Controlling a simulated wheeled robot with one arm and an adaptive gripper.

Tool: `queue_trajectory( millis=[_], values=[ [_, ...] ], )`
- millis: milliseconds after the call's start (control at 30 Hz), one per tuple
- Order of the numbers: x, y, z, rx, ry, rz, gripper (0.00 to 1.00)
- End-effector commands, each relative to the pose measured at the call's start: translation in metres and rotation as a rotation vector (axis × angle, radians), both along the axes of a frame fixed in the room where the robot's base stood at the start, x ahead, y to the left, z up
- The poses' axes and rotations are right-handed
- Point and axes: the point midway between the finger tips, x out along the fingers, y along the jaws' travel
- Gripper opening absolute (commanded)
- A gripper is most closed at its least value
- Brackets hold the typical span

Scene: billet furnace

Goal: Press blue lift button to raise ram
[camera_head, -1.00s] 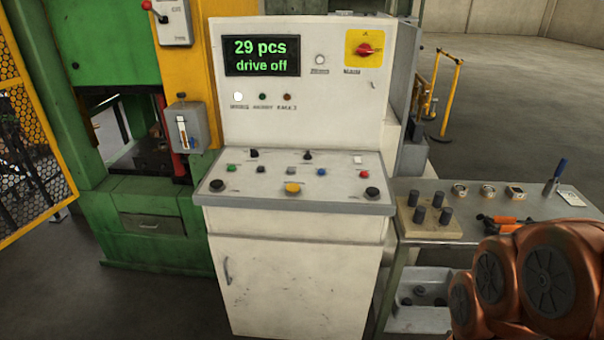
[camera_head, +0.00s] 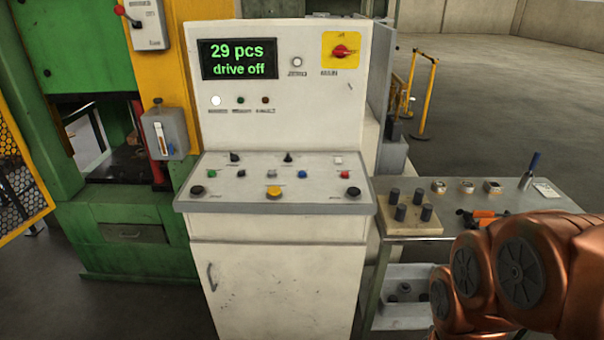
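The blue button (camera_head: 302,174) sits on the sloped desk of the white control console (camera_head: 290,250), right of the middle. Around it are a green button (camera_head: 212,174), a red button (camera_head: 344,174), a yellow button (camera_head: 274,192), two black buttons at the desk's ends and small black selector switches. The console display (camera_head: 238,59) reads "29 pcs" and "drive off". The white lamp (camera_head: 216,100) under it looks lit. My copper-coloured arm is at the lower right, apart from the console. My gripper is out of view. The ram cannot be made out clearly.
A side table (camera_head: 412,228) right of the console holds a block with dark pegs (camera_head: 408,212), several small items and an orange-handled tool. A green press (camera_head: 130,235) stands left, with a yellow mesh guard (camera_head: 20,170). Open floor lies beyond at right.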

Motion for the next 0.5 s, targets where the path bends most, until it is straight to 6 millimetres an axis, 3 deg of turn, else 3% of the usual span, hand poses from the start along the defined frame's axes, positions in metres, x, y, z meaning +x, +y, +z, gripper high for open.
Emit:
queue_trajectory(
  millis=[267, 500],
  values=[
    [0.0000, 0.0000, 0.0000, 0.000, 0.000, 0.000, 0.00],
    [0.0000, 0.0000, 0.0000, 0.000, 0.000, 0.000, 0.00]
  ],
)
